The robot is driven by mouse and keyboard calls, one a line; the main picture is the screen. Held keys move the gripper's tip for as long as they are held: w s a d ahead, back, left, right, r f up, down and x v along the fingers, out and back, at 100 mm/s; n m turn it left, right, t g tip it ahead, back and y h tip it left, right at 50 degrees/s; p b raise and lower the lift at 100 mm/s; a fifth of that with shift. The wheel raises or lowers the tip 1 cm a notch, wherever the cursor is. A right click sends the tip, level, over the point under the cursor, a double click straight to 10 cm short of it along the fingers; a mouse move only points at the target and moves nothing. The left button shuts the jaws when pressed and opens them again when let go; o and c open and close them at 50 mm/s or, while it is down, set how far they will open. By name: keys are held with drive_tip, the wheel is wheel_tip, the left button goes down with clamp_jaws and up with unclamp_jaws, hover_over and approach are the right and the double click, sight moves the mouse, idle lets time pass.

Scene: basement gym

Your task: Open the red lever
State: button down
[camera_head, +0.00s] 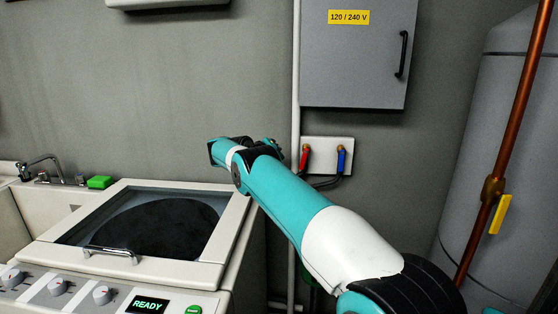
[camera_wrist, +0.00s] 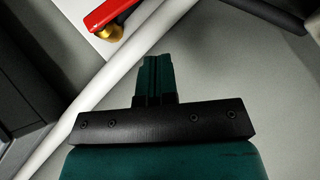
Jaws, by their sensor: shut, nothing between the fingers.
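The red lever (camera_head: 304,158) is mounted on a white wall plate (camera_head: 325,143), beside a blue lever (camera_head: 341,158). Both handles hang downward from their upper ends, slightly tilted. In the wrist view the red lever (camera_wrist: 108,14) shows at the top left with its brass nut (camera_wrist: 110,32), cut off by the picture's edge. My gripper (camera_wrist: 157,60) is shut and empty, apart from the lever, with its fingertips below and right of it in that view. In the head view my gripper (camera_head: 268,143) is left of the red lever, partly hidden by my arm.
A white vertical pipe (camera_head: 295,70) runs between my gripper and the plate in the picture. A grey electrical box (camera_head: 350,55) hangs above the levers. A lidded washer (camera_head: 235,235) stands left; a tank (camera_head: 490,110) and copper pipe (camera_head: 520,110) stand right.

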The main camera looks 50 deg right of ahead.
drive_tip(key=w+a+r+b, duration=0.1)
drive_tip(key=a+b, duration=0.1)
drive_tip(key=a, duration=0.6)
drive_tip(key=shift+w+r, duration=0.2)
drive_tip(key=w+a+r+n+t+y, duration=0.3)
drive_tip(key=w+a+r+t, duration=0.15)
drive_tip(key=a, duration=0.45)
drive_tip(key=s+a+r+n+t+y, duration=0.1)
drive_tip(key=s+a+r+n+y, duration=0.15)
drive_tip(key=a, duration=0.65)
drive_tip(key=s+a+r+n+t+y, duration=0.1)
drive_tip(key=s+a+n+y, duration=0.15)
drive_tip(key=a, duration=0.65)
drive_tip(key=s+a+n+g+y, duration=0.15)
drive_tip(key=s+a+y, duration=0.35)
drive_tip(key=s+a, duration=0.9)
drive_tip(key=s+a+f+n+g+y, duration=0.1)
drive_tip(key=s+a, duration=0.3)
drive_tip(key=s, duration=0.8)
drive_tip(key=s+a+f+n+g+y, duration=0.1)
drive_tip(key=s+a+n+g+y, duration=0.1)
drive_tip(key=s, duration=1)
drive_tip(key=shift+a+f+n+g+y, duration=0.35)
drive_tip(key=shift+a+g+y, duration=0.2)
drive_tip(key=shift+a, duration=0.6)
